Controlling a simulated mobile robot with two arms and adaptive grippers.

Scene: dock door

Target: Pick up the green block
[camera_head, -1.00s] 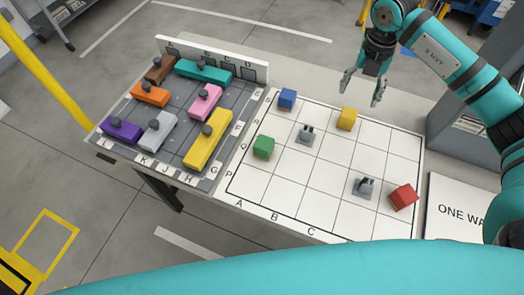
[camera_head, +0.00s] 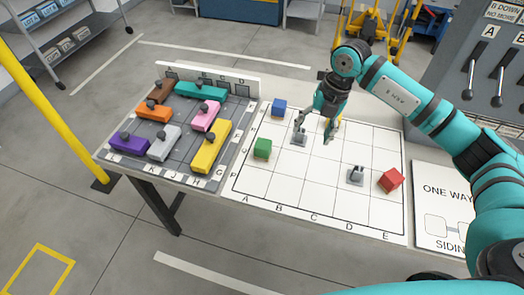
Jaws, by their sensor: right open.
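The green block (camera_head: 262,149) sits on the left side of the white grid board (camera_head: 300,203), in the column marked A. My right gripper (camera_head: 314,140) is open and hangs above the grid, to the right of the green block and apart from it. A grey fitting (camera_head: 299,138) stands by its left finger; I cannot tell whether they touch. My left gripper is not in view.
A blue block (camera_head: 279,107) is behind the green one. A second grey fitting (camera_head: 356,176) and a red block (camera_head: 391,180) are at the right. A grey tray (camera_head: 186,180) with several coloured knobbed pieces lies left of the grid. A lever panel (camera_head: 487,75) stands at the back right.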

